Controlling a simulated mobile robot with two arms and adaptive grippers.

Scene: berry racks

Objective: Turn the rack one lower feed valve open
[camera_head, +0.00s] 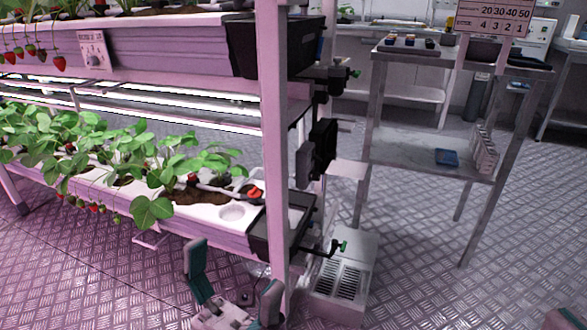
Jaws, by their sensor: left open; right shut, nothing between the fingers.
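The lower feed valve (341,246) has a small green handle at the end of a black pipe (322,253). It sticks out from the black end box (262,238) of the rack's lower trough, right of the white post. An upper valve (354,74) with a similar green handle sits higher on the rack. My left gripper (233,265) is open and empty at the bottom centre, left of the post and apart from the lower valve. Only a small part of my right gripper (564,318) shows at the bottom right edge, far from the valve.
The white post (273,150) stands between my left gripper and the lower valve. A grey vented box (342,285) sits on the floor just below the valve. Strawberry plants (130,165) fill the lower trough. A metal table (420,155) stands at right; the floor before it is clear.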

